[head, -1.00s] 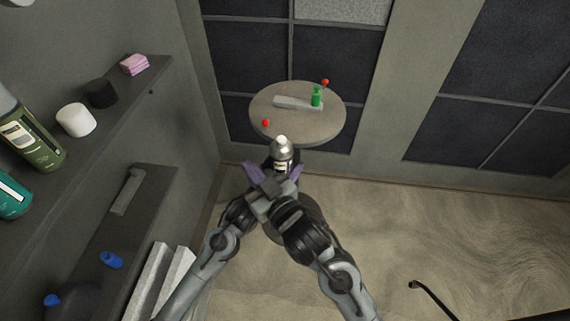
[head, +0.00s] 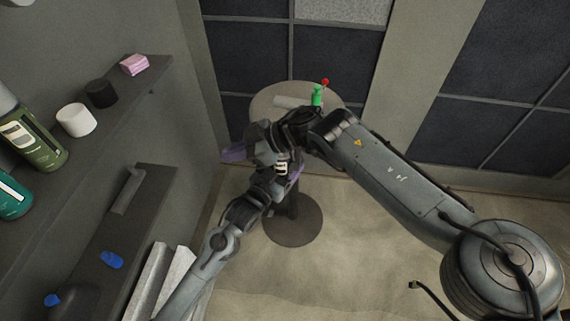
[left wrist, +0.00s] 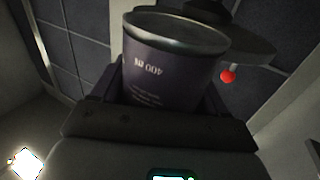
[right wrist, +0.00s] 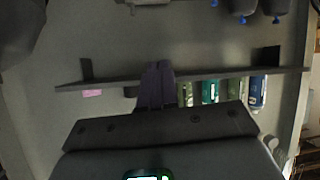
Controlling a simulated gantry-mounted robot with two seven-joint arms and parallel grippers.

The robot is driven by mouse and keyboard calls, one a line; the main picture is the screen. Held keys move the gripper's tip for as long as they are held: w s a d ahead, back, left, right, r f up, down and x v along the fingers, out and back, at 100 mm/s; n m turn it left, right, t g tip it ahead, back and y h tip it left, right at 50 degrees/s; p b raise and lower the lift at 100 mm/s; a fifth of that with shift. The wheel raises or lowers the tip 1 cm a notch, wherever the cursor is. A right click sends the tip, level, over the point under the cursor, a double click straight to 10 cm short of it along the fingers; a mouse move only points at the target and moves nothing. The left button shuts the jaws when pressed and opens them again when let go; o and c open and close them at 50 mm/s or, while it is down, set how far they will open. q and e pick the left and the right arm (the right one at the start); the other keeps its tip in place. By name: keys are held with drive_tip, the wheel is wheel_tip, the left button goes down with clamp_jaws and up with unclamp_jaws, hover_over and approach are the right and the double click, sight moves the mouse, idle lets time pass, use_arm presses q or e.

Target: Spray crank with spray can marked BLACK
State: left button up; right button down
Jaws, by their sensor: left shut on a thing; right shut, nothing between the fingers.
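A dark spray can (head: 282,168) stands in the grip of my left gripper (head: 285,180), mostly covered by the right hand. In the left wrist view the can (left wrist: 175,70) fills the middle, with a metal rim and pale upside-down text; the word BLACK is not readable. On the round table (head: 263,98) lies a pale grey bar, possibly the crank (head: 290,101), partly hidden. Beside it are a green part (head: 317,96) and a red ball (head: 325,82).
A shelf (head: 120,80) on the left carries bottles (head: 30,135), a white jar (head: 75,120), a black jar (head: 101,93) and a pink block (head: 134,64). Floor (head: 370,240) is open to the right.

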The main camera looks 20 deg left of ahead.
drive_tip(key=w+d+r+h, duration=0.1)
drive_tip(key=w+d+r, duration=0.2)
drive_tip(key=w+d+r+m+t+h, duration=0.1)
drive_tip(key=w+d+r, duration=0.2)
drive_tip(key=w+d+r+m+t+h, duration=0.1)
drive_tip(key=w+d+r, duration=0.1)
drive_tip(key=d+r, duration=0.1)
drive_tip(key=shift+w+d+r, duration=0.1)
drive_tip(key=shift+w+r, duration=0.15)
drive_tip(key=shift+w, duration=0.15)
drive_tip(key=shift+f, duration=2.8)
drive_tip(key=shift+f, duration=0.45)
drive_tip(key=shift+f, duration=0.55)
drive_tip(key=shift+s+r, duration=0.1)
drive_tip(key=shift+r, duration=2.45)
